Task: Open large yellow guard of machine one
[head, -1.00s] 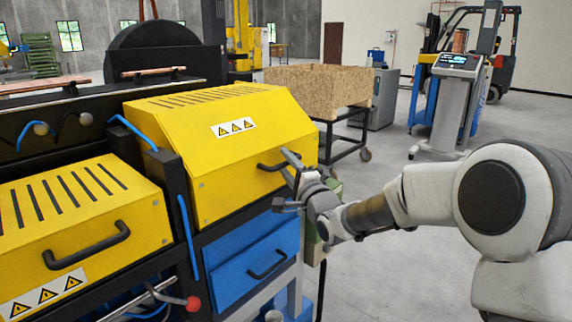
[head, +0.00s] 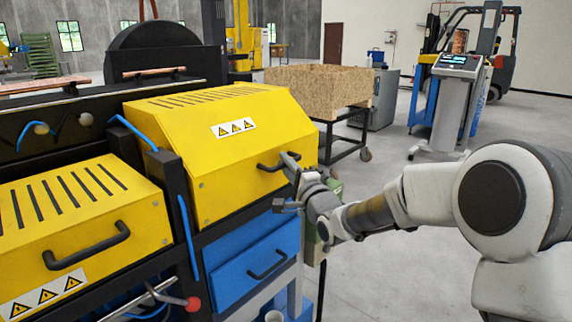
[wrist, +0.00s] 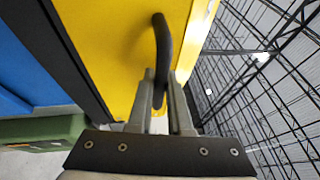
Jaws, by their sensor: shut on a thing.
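The large yellow guard (head: 205,130) is closed on the machine at the left of the head view, with slots on top and a warning label on its sloped face. Its black handle (head: 268,165) is on the front face, near the right end. My gripper (head: 290,182) is at the right end of this handle. In the wrist view the black handle (wrist: 162,45) runs down between the two fingers of my gripper (wrist: 164,85), which are shut on it. The yellow guard (wrist: 115,45) fills the upper middle there.
A smaller yellow guard (head: 75,215) with its own black handle is at the lower left. A blue drawer (head: 250,270) is below the large guard. A wooden crate on a cart (head: 325,88) stands behind. Grey floor (head: 410,275) is open to the right.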

